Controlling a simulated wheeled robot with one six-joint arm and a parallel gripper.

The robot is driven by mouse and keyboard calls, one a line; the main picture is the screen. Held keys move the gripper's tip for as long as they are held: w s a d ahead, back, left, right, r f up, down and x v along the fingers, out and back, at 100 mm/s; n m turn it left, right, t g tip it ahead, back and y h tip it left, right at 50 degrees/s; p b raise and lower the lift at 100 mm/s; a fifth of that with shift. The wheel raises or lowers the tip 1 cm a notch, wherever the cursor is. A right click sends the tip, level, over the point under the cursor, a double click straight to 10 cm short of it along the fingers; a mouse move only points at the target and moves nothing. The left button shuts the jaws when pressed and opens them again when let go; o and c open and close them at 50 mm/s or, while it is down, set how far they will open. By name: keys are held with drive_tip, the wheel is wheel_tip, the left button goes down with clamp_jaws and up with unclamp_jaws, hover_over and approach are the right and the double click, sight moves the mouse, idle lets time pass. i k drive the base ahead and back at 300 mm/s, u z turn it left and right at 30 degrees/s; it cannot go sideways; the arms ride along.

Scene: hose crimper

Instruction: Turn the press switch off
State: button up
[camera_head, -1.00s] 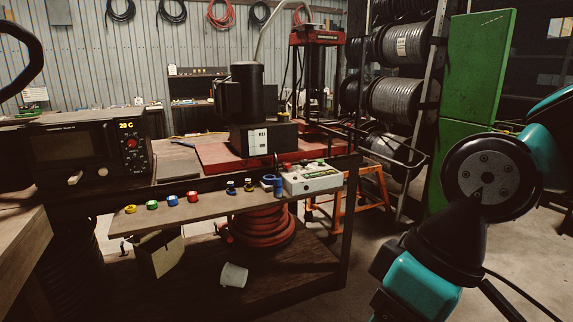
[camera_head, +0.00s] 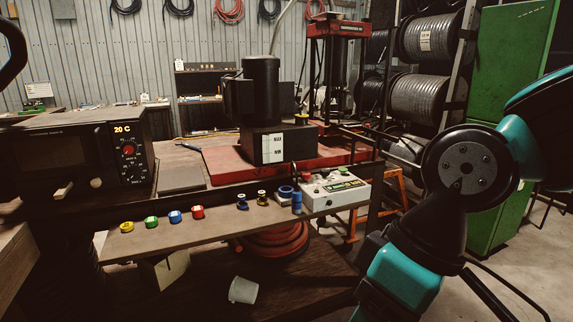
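A white control box (camera_head: 335,190) sits at the right end of the narrow wooden shelf on the front of the bench. It has a red button (camera_head: 307,177) at its left, a green button on top and a dark label strip on its front. I cannot tell from here which switch position is set. A black press motor unit (camera_head: 266,110) stands on a red plate behind the box. My teal and black arm (camera_head: 466,168) fills the right side of the view, apart from the box. My gripper is not in view.
A bench oven (camera_head: 80,150) reading 20 C stands at the left. Several coloured tape rolls and small fittings lie along the shelf (camera_head: 218,223). A white cup (camera_head: 243,290) lies on the lower level. Hose reels (camera_head: 420,97) and a green cabinet (camera_head: 500,120) stand at the right.

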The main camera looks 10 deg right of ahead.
sight(306, 177)
drive_tip(key=z, duration=0.05)
drive_tip(key=i, duration=1.6)
drive_tip(key=z, duration=0.2)
